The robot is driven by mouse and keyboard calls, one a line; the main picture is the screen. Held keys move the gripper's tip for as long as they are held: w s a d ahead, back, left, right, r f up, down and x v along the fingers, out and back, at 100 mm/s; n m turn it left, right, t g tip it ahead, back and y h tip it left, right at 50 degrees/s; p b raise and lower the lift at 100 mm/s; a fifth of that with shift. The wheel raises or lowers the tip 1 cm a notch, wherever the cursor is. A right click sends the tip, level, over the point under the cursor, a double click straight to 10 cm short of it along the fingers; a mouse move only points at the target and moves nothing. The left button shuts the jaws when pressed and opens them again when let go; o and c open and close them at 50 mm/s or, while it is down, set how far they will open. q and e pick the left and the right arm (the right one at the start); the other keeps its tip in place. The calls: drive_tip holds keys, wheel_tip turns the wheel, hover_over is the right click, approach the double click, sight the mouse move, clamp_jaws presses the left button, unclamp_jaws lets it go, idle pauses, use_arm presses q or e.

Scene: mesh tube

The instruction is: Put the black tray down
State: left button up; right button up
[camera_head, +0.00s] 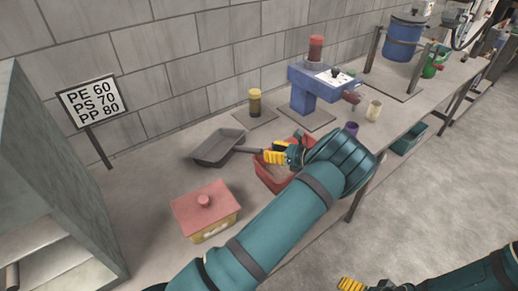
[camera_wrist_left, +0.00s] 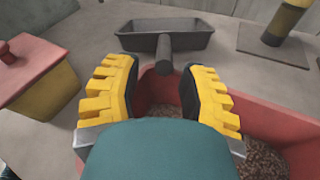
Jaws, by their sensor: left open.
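The black tray (camera_head: 218,147) is a shallow dark pan with a handle. In the head view it rests on the bench, left of the blue machine, with its handle pointing right toward my left gripper (camera_head: 275,153). In the left wrist view the tray (camera_wrist_left: 190,42) is ahead, its handle (camera_wrist_left: 164,55) ending between the open yellow fingers of my left gripper (camera_wrist_left: 163,90). The fingers stand apart from the handle on both sides. My right gripper (camera_head: 350,285) is low at the bottom edge, over the floor; its fingertips are partly cut off.
A red bin (camera_head: 266,176) with brown granules sits under my left gripper. A yellow box with a red lid (camera_head: 205,208) stands in front of the tray. A yellow-and-black cylinder (camera_head: 255,103) and the blue machine (camera_head: 304,97) stand behind. A sign (camera_head: 92,100) is at left.

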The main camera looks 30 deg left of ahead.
use_arm(q)
drive_tip(key=shift+v, duration=2.35)
drive_tip(key=shift+r, duration=0.1)
